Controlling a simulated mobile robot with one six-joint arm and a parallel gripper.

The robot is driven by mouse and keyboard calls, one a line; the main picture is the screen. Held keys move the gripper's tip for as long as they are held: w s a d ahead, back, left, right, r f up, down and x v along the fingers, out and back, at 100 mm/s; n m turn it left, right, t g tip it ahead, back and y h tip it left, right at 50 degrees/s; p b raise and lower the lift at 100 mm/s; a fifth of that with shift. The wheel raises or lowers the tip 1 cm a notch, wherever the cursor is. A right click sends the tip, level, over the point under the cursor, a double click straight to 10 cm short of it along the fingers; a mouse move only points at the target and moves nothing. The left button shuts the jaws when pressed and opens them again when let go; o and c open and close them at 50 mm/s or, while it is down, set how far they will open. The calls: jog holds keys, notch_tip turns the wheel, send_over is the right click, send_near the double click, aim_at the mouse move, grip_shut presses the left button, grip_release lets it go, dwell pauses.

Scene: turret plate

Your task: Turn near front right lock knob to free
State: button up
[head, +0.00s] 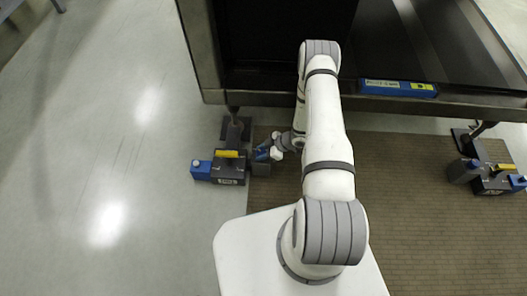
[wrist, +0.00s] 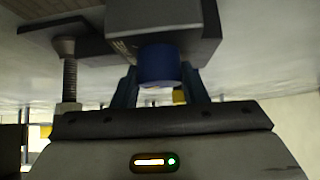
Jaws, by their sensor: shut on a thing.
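A lock unit with a dark body (head: 230,168), a yellow bar (head: 228,153) on top and a blue box (head: 201,170) on its left side sits on the floor by a table foot. My gripper (head: 263,155) is at the unit's right side, low down. In the wrist view a round blue knob (wrist: 158,66) sticks out of a dark grey block (wrist: 185,22) between the two fingers of my gripper (wrist: 160,88), which is shut on it. The knob's contact sides are partly hidden, and its turn position cannot be read.
A dark metal table frame (head: 290,98) with a blue labelled strip (head: 398,87) stands above. A second lock unit (head: 490,182) sits at the far right. A brown mat (head: 420,215) covers the floor right of the first unit; the pale floor (head: 120,150) at left is clear.

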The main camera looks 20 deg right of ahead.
jog(key=m+t, duration=0.1)
jog(key=m+t+h+p, duration=0.1)
jog(key=m, duration=0.2)
jog(key=shift+s+a+t+h, duration=0.3)
jog(key=shift+a+t+h, duration=0.05)
jog(key=shift+t+h, duration=0.05)
jog(key=m+t+h, duration=0.1)
jog(key=m, duration=0.1)
jog(key=m+t+h+p, duration=0.1)
jog(key=m, duration=0.1)
jog(key=shift+m+h, duration=0.3)
jog(key=shift+m, duration=0.1)
jog(key=m+t+h+p, duration=0.1)
jog(key=m+h, duration=0.2)
jog(key=m, duration=0.1)
jog(key=shift+m+h, duration=0.3)
jog(key=shift+w+d+m+h, duration=0.15)
jog(key=shift+m+h, duration=1.35)
jog(key=shift+m, duration=0.5)
jog(key=o, duration=1)
jog(key=shift+w+d, duration=0.1)
